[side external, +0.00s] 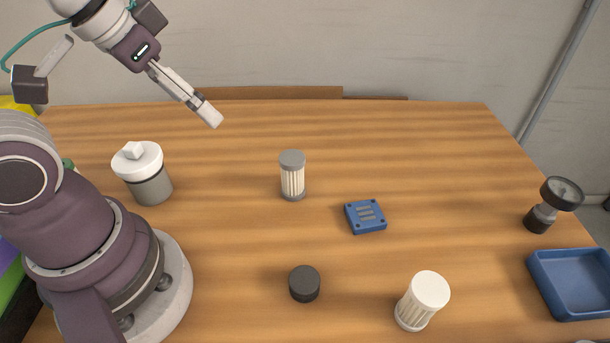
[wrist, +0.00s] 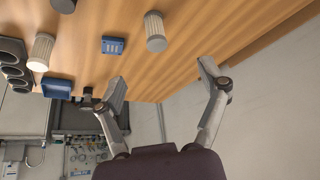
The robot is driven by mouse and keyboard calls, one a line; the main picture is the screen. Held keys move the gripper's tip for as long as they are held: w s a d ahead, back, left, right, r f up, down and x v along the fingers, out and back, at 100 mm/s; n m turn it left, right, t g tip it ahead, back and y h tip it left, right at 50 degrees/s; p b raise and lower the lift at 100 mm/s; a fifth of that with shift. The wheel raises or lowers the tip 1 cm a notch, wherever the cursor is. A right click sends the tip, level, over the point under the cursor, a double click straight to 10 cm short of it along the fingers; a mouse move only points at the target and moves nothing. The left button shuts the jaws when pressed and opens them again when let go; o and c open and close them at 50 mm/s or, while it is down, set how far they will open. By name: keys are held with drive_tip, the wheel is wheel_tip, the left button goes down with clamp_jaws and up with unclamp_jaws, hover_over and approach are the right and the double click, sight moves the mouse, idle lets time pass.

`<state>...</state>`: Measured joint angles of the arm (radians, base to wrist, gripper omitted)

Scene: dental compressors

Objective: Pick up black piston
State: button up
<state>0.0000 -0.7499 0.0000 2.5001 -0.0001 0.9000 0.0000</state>
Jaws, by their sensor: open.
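The black piston (side external: 304,284) is a short dark cylinder standing on the wooden table, near the front middle in the side view. In the wrist view a dark round piece (wrist: 63,5) at the top edge, partly cut off, looks like the same piston. My gripper (side external: 210,114) is raised above the back left of the table, well apart from the piston. Its two fingers (wrist: 163,77) are spread in the wrist view, with nothing between them.
A grey-capped filter (side external: 292,176), a blue plate (side external: 366,216) and a white-capped filter (side external: 424,299) stand around the piston. A white-lidded canister (side external: 143,172) is at left. A gauge (side external: 551,202) and blue tray (side external: 570,284) are at right. Bare table surrounds the piston.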

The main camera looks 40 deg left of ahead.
drive_tip(key=n+g, duration=0.6)
drive_tip(key=n, duration=1.2)
approach(305, 280)
wheel_tip(305, 280, down, 10)
drive_tip(key=shift+s+f, duration=0.15)
drive_tip(key=shift+f, duration=0.05)
drive_tip(key=shift+c, duration=0.4)
drive_tip(key=c, duration=1.2)
